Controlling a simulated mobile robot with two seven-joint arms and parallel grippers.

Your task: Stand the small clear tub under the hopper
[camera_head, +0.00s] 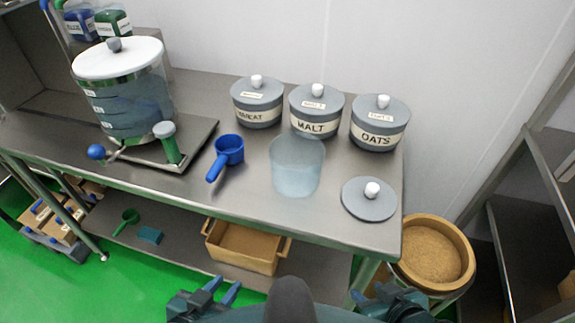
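The small clear tub (297,172) stands upright on the steel table, right of centre and near the front edge. It looks empty. A large clear vessel with a white lid, which looks like the hopper (135,103), stands at the left on a steel base. My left gripper (222,288) and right gripper (369,293) are low at the bottom of the view, in front of the table, both open and empty, apart from the tub.
A blue scoop (226,155) lies between the hopper and the tub. Lidded canisters for wheat (257,103), malt (315,112) and oats (379,124) line the back. A loose grey lid (368,201) lies at the right. A wooden box (243,247) sits on the lower shelf.

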